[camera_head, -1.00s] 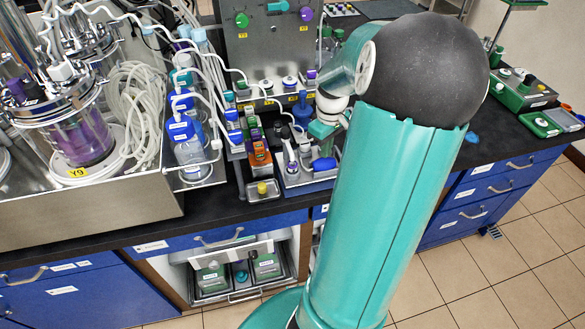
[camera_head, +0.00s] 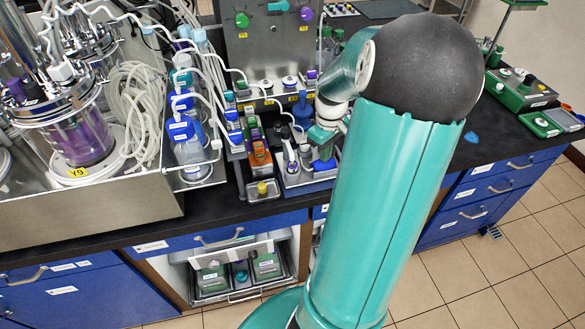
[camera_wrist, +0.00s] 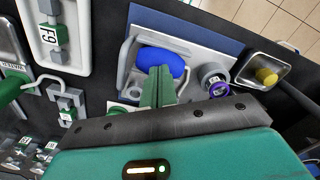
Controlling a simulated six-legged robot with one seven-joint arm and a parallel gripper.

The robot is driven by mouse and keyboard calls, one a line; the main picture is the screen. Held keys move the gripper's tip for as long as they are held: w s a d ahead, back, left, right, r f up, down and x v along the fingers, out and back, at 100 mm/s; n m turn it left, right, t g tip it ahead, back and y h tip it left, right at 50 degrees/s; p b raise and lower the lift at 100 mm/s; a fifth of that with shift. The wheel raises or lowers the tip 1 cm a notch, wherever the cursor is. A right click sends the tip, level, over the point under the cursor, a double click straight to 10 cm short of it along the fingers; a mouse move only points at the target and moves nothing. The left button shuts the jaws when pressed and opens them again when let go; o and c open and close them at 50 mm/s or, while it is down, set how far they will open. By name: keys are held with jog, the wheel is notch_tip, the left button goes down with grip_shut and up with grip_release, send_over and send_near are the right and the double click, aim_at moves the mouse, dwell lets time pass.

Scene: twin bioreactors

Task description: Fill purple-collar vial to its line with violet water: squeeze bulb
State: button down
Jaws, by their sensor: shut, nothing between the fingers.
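A blue bulb (camera_wrist: 162,62) lies in a grey tray (camera_wrist: 205,50) in the wrist view. My gripper (camera_wrist: 159,72) is shut and empty, its green fingertips over the bulb's near edge; I cannot tell whether they press on it. A vial with a purple collar (camera_wrist: 215,82) stands just right of the fingers, seen from above; its fill line and liquid level cannot be made out.
A small dish with a yellow knob (camera_head: 262,189) sits left of the tray, near the bench edge. Dark and orange-labelled bottles (camera_head: 259,152) stand behind it. Blue-capped bottles (camera_head: 183,130) with white tubing stand further left. My arm blocks the bench to the right.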

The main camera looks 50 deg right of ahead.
jog(key=shift+f, duration=0.65)
jog(key=shift+r, duration=1.5)
jog(key=shift+f, duration=0.15)
jog(key=shift+f, duration=1.35)
jog(key=shift+r, duration=1.5)
